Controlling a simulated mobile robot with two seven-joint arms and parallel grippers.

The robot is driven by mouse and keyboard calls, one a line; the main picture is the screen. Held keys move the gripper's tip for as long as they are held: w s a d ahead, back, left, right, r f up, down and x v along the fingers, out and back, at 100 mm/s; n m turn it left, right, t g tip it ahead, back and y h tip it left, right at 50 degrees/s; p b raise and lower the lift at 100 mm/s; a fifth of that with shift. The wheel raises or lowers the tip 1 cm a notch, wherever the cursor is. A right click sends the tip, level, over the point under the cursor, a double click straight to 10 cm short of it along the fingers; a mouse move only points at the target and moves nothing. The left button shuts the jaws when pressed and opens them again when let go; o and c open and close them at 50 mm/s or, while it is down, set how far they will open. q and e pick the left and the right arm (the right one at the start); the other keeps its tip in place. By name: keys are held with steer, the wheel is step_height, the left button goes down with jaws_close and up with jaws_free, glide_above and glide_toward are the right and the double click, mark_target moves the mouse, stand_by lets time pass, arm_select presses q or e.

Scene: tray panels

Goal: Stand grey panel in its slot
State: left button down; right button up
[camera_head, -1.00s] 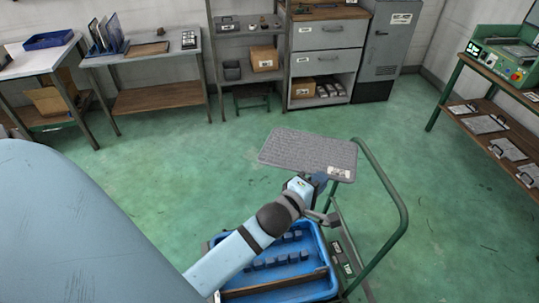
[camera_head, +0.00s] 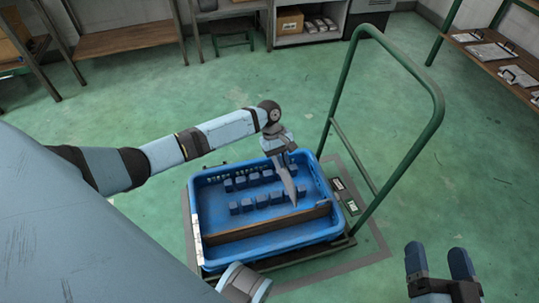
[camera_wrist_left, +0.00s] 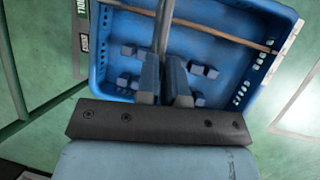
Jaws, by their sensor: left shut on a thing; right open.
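My left gripper (camera_head: 279,147) is shut on the grey panel (camera_head: 289,187) above the blue tray (camera_head: 196,222). The panel hangs down, seen nearly edge-on and slightly tilted in the head view. Its lower end appears over the rows of blocks (camera_head: 246,204) at the tray's right part; I cannot tell whether it touches or sits between them. In the left wrist view the panel (camera_wrist_left: 164,32) is a thin strip running up from between the fingers (camera_wrist_left: 164,84), with blocks (camera_wrist_left: 203,70) on both sides. My right gripper (camera_head: 440,272) is open and empty, right of the tray.
A wooden divider (camera_head: 262,226) crosses the tray's near part. The tray sits on a cart whose green handle (camera_head: 345,85) rises at its right. Shelves with boxes (camera_head: 290,20) stand at the back.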

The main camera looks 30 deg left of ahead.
arm_select(q)
steer(key=a+f+g+y+b, duration=0.1)
steer(key=a+f+b, duration=0.4)
steer(key=b, duration=0.5)
step_height(320, 180, down, 3)
steer(key=shift+r+m, duration=0.2)
steer(key=shift+m, duration=0.1)
arm_select(e)
step_height(320, 180, down, 7)
steer(key=n+y, duration=0.1)
steer(key=n, duration=0.1)
steer(key=shift+w+n+g, duration=0.3)
steer(key=shift+w+g, duration=0.1)
steer(key=shift+w, duration=0.05)
arm_select(q)
steer(key=shift+d+f, duration=0.1)
arm_select(e)
steer(key=shift+r, duration=0.1)
arm_select(q)
step_height(320, 180, down, 6)
arm_select(e)
steer(key=shift+r, duration=0.1)
